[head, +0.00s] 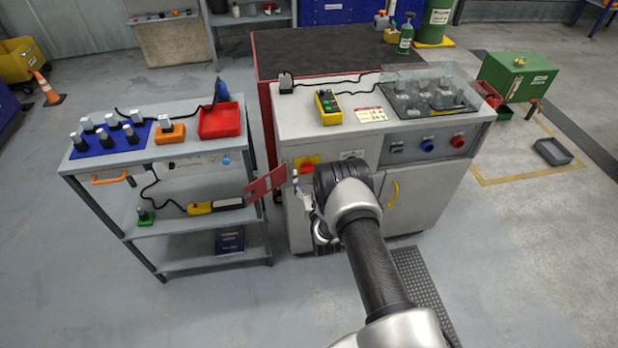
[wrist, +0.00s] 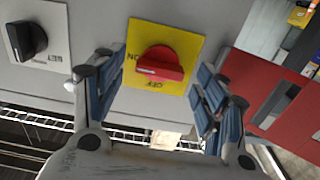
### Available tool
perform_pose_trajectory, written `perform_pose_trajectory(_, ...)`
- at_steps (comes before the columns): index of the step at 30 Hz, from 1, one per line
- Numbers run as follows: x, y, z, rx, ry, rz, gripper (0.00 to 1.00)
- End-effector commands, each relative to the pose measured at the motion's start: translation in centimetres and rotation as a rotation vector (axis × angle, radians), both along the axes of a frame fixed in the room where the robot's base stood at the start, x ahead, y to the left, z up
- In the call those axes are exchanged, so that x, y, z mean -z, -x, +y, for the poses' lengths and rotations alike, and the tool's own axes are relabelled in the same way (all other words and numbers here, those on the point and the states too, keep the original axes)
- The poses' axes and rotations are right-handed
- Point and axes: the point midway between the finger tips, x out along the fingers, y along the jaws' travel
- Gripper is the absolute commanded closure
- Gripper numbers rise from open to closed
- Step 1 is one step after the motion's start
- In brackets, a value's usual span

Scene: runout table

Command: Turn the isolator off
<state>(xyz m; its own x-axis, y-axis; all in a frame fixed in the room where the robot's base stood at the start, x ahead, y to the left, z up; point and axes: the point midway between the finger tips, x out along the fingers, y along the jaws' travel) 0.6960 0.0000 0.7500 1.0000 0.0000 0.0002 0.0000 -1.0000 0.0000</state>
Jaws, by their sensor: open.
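The isolator is a red rotary handle (wrist: 160,68) on a yellow plate marked ON and OFF, on the front of the grey cabinet. In the head view, its yellow plate (head: 306,162) shows just left of my arm's end. My gripper (wrist: 152,92) is open, with one blue-padded finger on each side of the yellow plate in the wrist view. The red handle is between and beyond the fingers, and nothing is held. The handle lies nearly crosswise in the wrist view, slightly tilted. In the head view my wrist hides much of the gripper.
A black rotary knob (wrist: 28,40) on a white plate is beside the isolator. A red panel (head: 265,185) sticks out at the cabinet's left, near my gripper. A grey shelf trolley (head: 190,222) stands further left. Open floor (head: 510,270) lies to the right.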

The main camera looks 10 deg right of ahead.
Motion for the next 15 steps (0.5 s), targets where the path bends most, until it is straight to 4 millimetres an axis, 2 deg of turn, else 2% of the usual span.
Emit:
perform_pose_trajectory(6,-0.01,-1.43,0.0,0.0,0.0,0.0,0.34)
perform_pose_trajectory(14,-0.06,-1.51,0.0,0.0,0.0,0.0,0.34)
perform_pose_trajectory(15,-0.05,-1.5,0.0,0.0,0.0,0.0,0.37)
